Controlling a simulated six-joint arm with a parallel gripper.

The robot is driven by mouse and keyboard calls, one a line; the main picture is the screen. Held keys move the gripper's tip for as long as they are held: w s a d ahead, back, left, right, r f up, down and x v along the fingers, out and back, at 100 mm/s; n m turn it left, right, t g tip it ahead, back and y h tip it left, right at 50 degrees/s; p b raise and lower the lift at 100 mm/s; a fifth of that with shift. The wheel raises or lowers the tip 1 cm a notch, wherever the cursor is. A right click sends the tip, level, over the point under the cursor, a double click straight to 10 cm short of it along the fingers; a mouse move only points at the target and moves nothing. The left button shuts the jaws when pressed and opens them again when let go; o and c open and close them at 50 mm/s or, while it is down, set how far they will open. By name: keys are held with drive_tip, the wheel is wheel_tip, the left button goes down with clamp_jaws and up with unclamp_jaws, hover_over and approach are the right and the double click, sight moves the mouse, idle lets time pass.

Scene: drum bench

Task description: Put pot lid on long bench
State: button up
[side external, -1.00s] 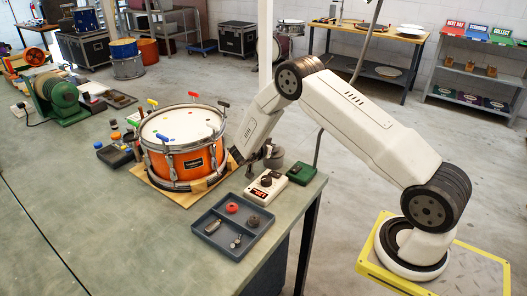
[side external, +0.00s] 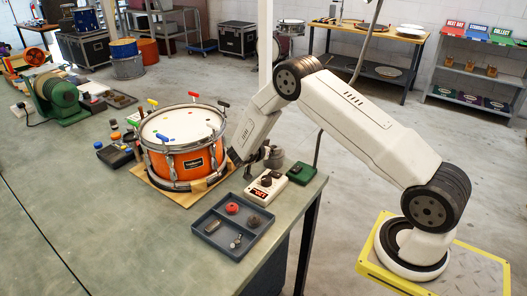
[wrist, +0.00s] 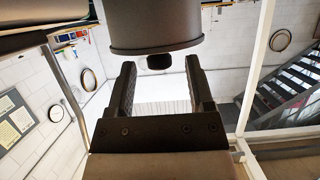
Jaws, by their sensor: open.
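A dark grey cylinder, which looks like the pot, has a rimmed top, likely the pot lid (wrist: 155,48), with a small black knob (wrist: 159,62). They appear upside down at the top of the wrist view. My gripper (wrist: 160,64) is open, its two fingers apart on either side of the knob, with visible gaps. In the side view a small grey cylinder (side external: 275,159) stands at the bench's right edge beside my gripper, which is partly hidden there. The long bench (side external: 90,215) has a green-grey top.
An orange drum (side external: 185,160) stands on a wooden board left of my wrist, very near it. A dark tray (side external: 232,227) with small parts, a white device (side external: 266,187) and a green box (side external: 301,173) sit nearby. The bench's front left is clear.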

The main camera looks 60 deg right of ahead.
drive_tip(key=v, duration=0.6)
drive_tip(key=shift+a, duration=0.35)
drive_tip(key=shift+r, duration=0.1)
drive_tip(key=shift+o, duration=0.5)
